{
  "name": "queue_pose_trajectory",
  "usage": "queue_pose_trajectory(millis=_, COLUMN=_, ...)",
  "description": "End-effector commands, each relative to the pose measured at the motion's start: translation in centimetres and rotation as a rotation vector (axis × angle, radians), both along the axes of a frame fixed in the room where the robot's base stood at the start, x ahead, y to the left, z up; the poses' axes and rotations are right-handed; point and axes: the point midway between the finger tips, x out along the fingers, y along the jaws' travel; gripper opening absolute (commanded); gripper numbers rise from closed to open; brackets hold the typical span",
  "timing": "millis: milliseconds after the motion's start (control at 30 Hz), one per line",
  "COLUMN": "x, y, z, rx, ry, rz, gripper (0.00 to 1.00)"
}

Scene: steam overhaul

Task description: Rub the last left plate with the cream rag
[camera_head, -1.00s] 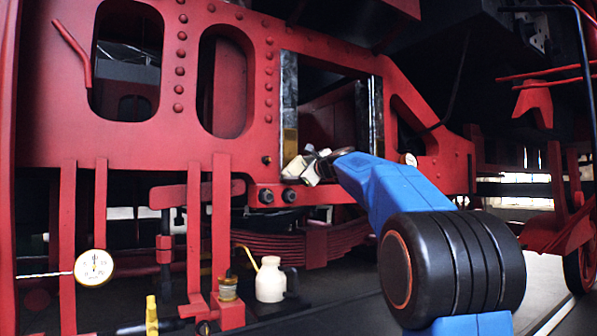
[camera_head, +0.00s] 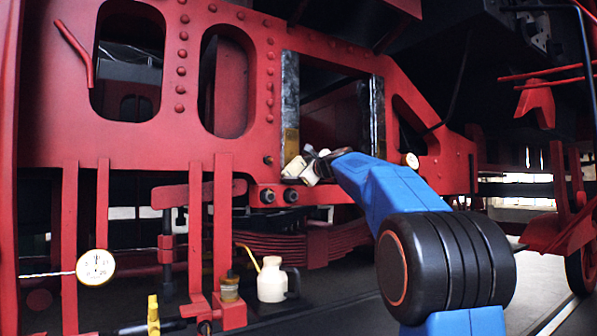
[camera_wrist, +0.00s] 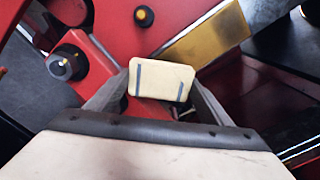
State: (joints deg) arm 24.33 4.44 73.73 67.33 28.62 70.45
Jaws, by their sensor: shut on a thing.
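The cream rag (camera_wrist: 160,80) shows in the wrist view as a small pad-like cream block with two dark lines. My gripper (camera_wrist: 155,92) is shut on it, a dark finger on each side. In the head view my gripper (camera_head: 306,169) holds the rag (camera_head: 292,168) at the lower left corner of the frame opening. The left plate (camera_head: 290,90) is a dark upright strip with a brass-coloured lower end, which also shows in the wrist view (camera_wrist: 208,42). The rag is close to that brass end; I cannot tell whether they touch.
A matching dark plate (camera_head: 376,110) lines the opening's right side. Large bolts (camera_head: 267,196) sit just below my gripper. The red frame (camera_head: 225,80) surrounds the opening. A cream oil can (camera_head: 271,280) and a round dial gauge (camera_head: 95,267) are lower left.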

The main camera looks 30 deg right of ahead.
Motion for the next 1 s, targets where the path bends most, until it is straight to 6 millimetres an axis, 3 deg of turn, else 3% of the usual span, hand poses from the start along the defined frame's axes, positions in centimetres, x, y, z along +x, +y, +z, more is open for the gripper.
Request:
queue_pose_trajectory(millis=433, x=0.5, y=0.0, z=0.1, rx=-0.001, ry=0.0, rz=0.0, gripper=0.56)
queue_pose_trajectory(millis=1000, x=0.3, y=0.0, z=3.8, rx=-0.001, ry=-0.001, rz=0.001, gripper=0.56)
